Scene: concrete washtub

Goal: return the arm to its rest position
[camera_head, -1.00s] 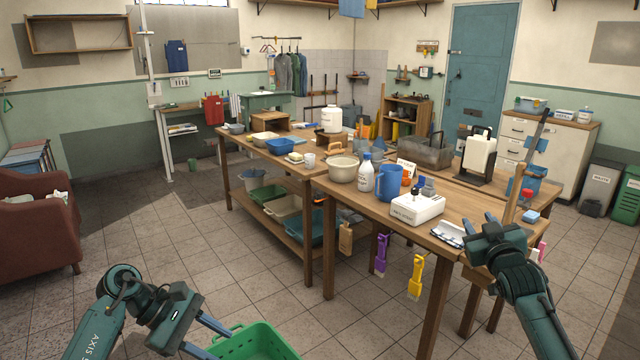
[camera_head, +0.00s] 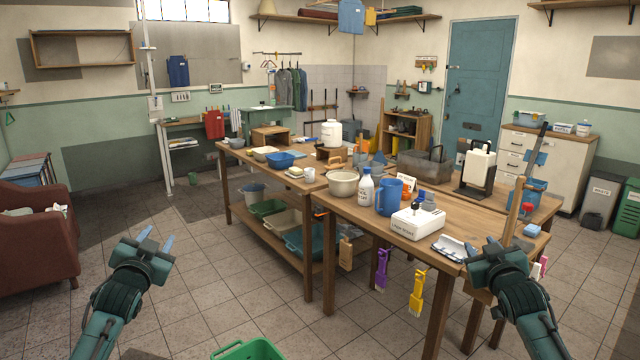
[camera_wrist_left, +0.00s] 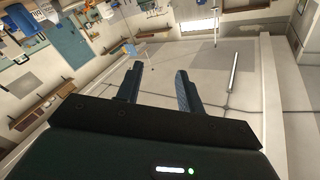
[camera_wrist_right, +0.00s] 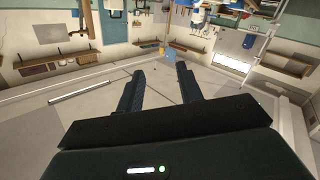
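My left gripper (camera_head: 155,243) is raised in front of me over the floor, left of the wooden table. Its two fingers are apart and empty, as the left wrist view (camera_wrist_left: 157,82) also shows. My right gripper (camera_head: 497,247) is raised at the table's front right corner. Its fingers are apart with nothing between them in the right wrist view (camera_wrist_right: 160,82). The green basket (camera_head: 248,349) shows only its rim at the bottom edge, below and apart from my left gripper.
The wooden table (camera_head: 335,212) holds a blue pitcher (camera_head: 389,196), a white bottle (camera_head: 366,189), a white box (camera_head: 417,222) and bowls. Brushes (camera_head: 417,292) hang from its front edge. A red armchair (camera_head: 38,235) stands at left. The floor between armchair and table is clear.

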